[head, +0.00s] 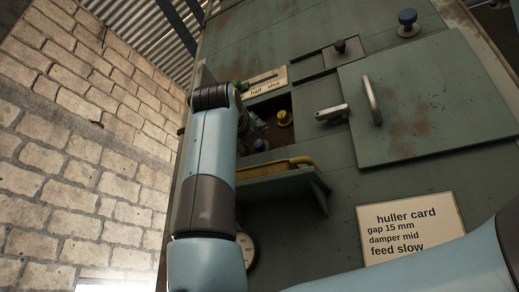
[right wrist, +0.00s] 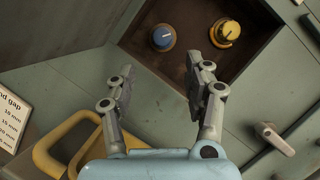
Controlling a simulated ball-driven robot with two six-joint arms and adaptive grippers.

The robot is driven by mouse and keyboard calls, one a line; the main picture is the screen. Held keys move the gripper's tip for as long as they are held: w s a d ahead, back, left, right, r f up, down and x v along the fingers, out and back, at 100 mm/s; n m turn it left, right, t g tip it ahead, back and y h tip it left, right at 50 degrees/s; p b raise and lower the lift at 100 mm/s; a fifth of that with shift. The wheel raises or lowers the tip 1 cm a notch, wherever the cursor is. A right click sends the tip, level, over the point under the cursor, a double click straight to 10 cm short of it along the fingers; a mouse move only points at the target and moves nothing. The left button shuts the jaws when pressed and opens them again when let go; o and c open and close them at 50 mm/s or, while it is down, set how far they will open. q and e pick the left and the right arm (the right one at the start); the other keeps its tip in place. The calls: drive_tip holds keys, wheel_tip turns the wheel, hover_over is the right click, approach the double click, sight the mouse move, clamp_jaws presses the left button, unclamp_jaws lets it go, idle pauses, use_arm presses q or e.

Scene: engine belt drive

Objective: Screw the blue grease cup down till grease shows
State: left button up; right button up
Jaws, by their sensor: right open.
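In the head view the blue cup (head: 261,145) shows low in the recess, partly behind my right gripper. My right gripper (right wrist: 165,68) is open and empty, its fingertips apart, short of the cup in the wrist view. In the head view its fingers (head: 252,122) are partly hidden by my own arm. No grease can be made out. My left gripper is not in view.
A yellow knob (right wrist: 227,31) sits beside the blue cup in the recess. A yellow handle (right wrist: 65,145) lies below the recess opening. To the right are a lever (head: 332,112) and a hatch with a bar handle (head: 372,100).

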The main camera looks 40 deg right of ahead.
sight(258, 144)
drive_tip(key=p+x, duration=0.2)
drive_tip(key=x, duration=0.2)
drive_tip(key=p+x, duration=0.2)
drive_tip(key=x, duration=0.3)
drive_tip(key=shift+s+r, duration=0.15)
drive_tip(key=shift+r, duration=0.05)
drive_tip(key=shift+w+d+r+p, duration=0.1)
drive_tip(key=shift+w+d+p, duration=0.15)
drive_tip(key=shift+p, duration=0.15)
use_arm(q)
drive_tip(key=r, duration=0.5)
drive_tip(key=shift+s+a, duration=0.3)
use_arm(e)
drive_tip(key=shift+c, duration=1.1)
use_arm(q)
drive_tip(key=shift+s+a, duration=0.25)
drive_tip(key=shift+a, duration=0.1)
use_arm(e)
clamp_jaws()
